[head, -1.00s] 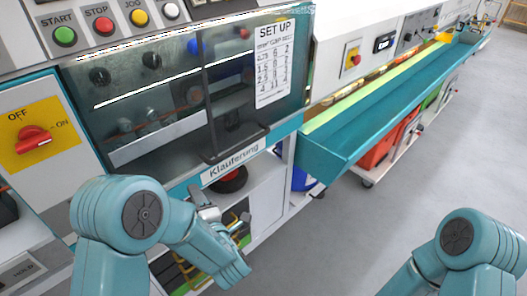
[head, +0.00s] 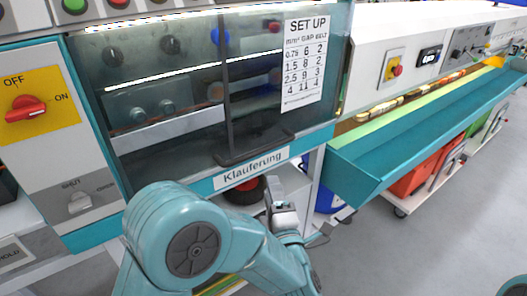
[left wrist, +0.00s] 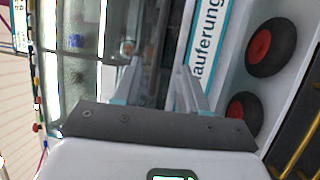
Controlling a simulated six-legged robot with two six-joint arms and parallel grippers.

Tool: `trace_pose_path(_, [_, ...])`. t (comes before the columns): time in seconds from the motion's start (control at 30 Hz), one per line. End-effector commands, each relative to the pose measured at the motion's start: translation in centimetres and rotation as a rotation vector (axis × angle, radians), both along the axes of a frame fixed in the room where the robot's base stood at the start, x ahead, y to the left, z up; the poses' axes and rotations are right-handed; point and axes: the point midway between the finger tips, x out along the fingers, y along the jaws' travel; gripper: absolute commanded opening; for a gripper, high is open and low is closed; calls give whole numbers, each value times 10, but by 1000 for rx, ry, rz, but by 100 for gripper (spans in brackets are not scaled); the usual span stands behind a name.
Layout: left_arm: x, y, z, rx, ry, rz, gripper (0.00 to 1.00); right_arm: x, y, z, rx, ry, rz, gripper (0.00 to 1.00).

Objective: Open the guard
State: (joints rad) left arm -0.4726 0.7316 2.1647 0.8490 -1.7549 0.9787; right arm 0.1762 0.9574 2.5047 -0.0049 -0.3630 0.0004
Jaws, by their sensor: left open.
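The guard (head: 185,110) is a clear, tinted panel over the front of the machine, and it looks closed. Its dark handle (head: 255,148) runs along the lower edge, just above the "Klauferung" label (head: 250,170). My left gripper (head: 275,180) is below the label, with the forearm partly in front of the machine's lower front. In the left wrist view, the two fingers of my left gripper (left wrist: 158,68) are spread with nothing between them. The label (left wrist: 207,45) is beside the right finger, and the guard (left wrist: 72,70) is to the left. My right gripper is out of view.
A yellow panel with a red OFF/ON switch (head: 28,107) is at the left. A grey knob (head: 78,203) is below it. A teal trough (head: 420,130) extends to the right. Black wheels with red hubs (left wrist: 265,45) show below the label. Grey floor (head: 440,240) is clear at the lower right.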

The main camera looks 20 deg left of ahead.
Motion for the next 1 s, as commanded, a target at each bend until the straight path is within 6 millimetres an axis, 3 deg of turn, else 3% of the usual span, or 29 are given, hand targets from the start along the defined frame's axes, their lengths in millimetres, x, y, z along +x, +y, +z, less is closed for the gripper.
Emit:
trace_pose_path(0.3, [69,37,15,1,0,2,42,0,0,14,0,0,0,53])
trace_pose_path(0.5, [101,52,21,0,0,-1,42,0,0,18,0,0,0,53])
trace_pose_path(0.7, [115,60,23,1,2,-3,42,0,0,19,0,0,0,53])
trace_pose_path(0.97, [117,60,23,1,2,-4,42,0,0,19,0,0,0,53])
trace_pose_path(1.0, [116,60,23,1,2,-4,36,0,0,19,0,0,0,53])
